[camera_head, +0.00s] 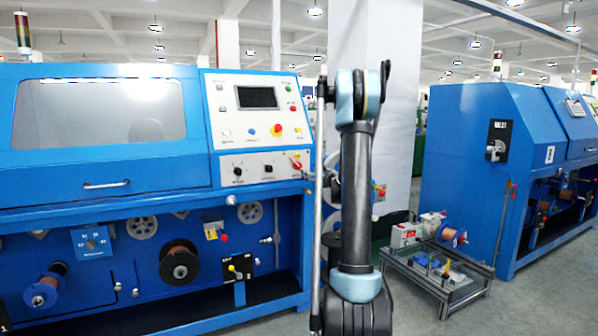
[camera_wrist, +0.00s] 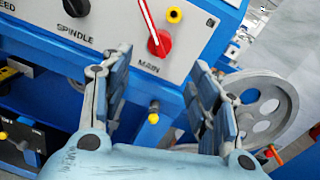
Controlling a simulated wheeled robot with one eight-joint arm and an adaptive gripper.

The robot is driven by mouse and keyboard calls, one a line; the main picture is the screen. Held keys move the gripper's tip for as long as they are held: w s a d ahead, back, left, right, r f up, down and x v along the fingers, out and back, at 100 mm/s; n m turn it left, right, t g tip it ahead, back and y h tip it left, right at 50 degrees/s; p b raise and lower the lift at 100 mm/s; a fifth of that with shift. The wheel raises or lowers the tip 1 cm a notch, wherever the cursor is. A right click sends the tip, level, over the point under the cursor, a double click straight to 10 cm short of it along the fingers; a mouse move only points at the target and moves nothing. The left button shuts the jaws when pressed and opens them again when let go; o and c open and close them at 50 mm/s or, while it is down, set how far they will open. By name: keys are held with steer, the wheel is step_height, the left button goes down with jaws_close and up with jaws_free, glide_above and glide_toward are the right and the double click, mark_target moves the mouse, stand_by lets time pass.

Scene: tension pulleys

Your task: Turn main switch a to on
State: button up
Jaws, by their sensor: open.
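The main switch (camera_wrist: 160,43) is a red rotary knob above the label MAIN on a pale panel, in the upper middle of the wrist view. Its red and white lever points up and slightly left. In the head view the red switch (camera_head: 296,163) sits at the right end of the left machine's lower control strip. My gripper (camera_wrist: 160,72) is open and empty, its two fingers spread below and to either side of the knob. I see no contact with it. In the head view my arm hides much of the gripper.
A grey spoked wheel (camera_wrist: 262,105) lies close behind the right finger. A small metal-framed cart (camera_head: 440,270) stands on the floor at the right.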

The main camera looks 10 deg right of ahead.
mark_target(300, 167)
steer(key=x, duration=1.1)
steer(key=shift+w+a, duration=0.1)
steer(key=shift+w, duration=0.1)
steer(key=c, duration=1.2)
steer(key=shift+a, duration=0.2)
jaws_close()
